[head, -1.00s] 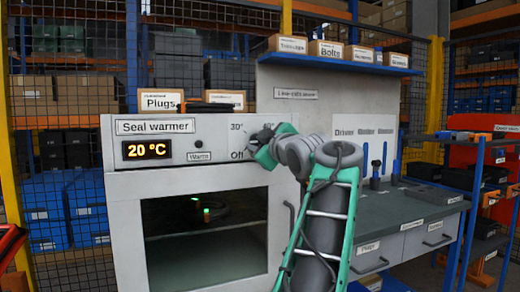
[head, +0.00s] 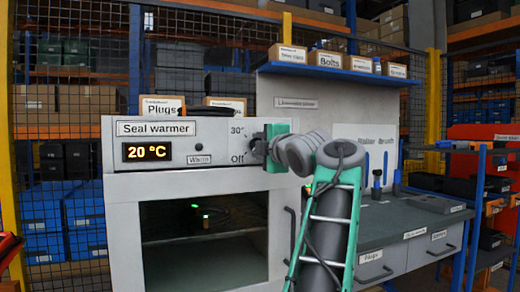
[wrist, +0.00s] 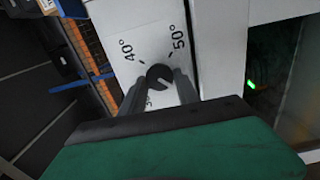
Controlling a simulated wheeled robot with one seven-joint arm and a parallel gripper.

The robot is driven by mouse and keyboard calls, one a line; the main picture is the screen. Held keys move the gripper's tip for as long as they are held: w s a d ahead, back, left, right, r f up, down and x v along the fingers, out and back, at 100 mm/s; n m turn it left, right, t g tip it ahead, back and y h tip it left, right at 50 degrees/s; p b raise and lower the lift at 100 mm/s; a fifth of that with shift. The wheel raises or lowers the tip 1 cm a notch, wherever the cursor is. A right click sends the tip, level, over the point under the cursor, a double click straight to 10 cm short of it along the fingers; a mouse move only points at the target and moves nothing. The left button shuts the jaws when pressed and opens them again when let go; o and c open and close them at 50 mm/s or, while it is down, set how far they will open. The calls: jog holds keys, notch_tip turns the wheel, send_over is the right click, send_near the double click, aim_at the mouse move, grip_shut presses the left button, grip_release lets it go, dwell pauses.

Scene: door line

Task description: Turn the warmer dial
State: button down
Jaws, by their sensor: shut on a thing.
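The seal warmer (head: 218,179) is a white cabinet with a dark window and a display (head: 147,151) reading 20 °C. Its dial (wrist: 159,76) is a dark round knob with a light pointer mark, among labels including 40° and 50° in the wrist view. In the head view the dial is mostly hidden behind my gripper (head: 262,148), with 30° and Off readable beside it. My gripper also fills the lower wrist view (wrist: 158,90), its two fingers on either side of the dial, shut on it.
A workbench (head: 400,220) with tools and drawers stands right of the warmer. Boxes (head: 330,58) line the blue shelf above it. More boxes (head: 162,105) sit on top of the warmer. Wire mesh and shelving stand behind.

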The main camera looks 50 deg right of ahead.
dwell(0.4)
jog(key=c, duration=0.9)
grip_release()
jog(key=shift+s, duration=0.1)
jog(key=v, duration=0.7)
jog(key=shift+s+a, duration=0.2)
jog(key=shift+s, duration=0.15)
